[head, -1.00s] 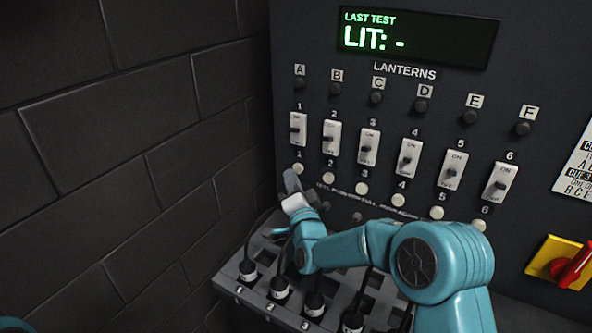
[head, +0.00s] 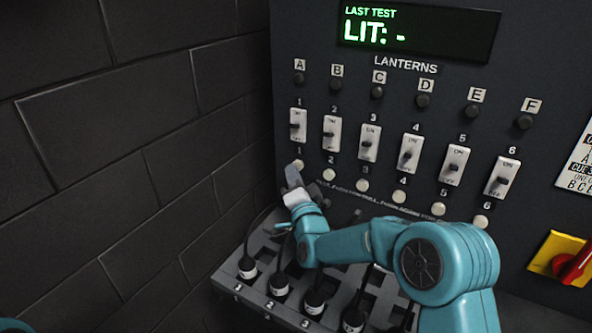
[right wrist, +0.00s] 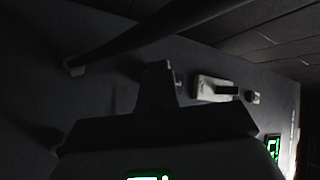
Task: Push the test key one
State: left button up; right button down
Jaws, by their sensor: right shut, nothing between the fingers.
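Test key one is the pale round button (head: 298,164) under the switch marked 1, at the left end of a row of similar keys. My right gripper (head: 292,176) is shut and empty, its tip at the lower left edge of this key in the head view. I cannot tell whether it touches the key. In the right wrist view my shut fingers (right wrist: 157,85) point at the dark panel, with a white switch (right wrist: 214,88) to their right; the key is not clear there. The display (head: 418,35) reads "LIT: -". My left gripper is out of view.
Toggle switches stand above the keys, with dark lamps A to F (head: 299,78) higher up. Below is a grey tray (head: 229,270) with black cable plugs (head: 247,265). A brick wall (head: 120,150) is close on the left. A red handle (head: 574,265) is at the right.

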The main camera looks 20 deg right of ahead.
jog(key=shift+w+d, duration=0.15)
jog(key=shift+d, duration=0.05)
dwell(0.6)
jog(key=shift+s+a+r+b, duration=0.1)
jog(key=shift+s+a+b, duration=0.35)
jog(key=shift+b, duration=0.45)
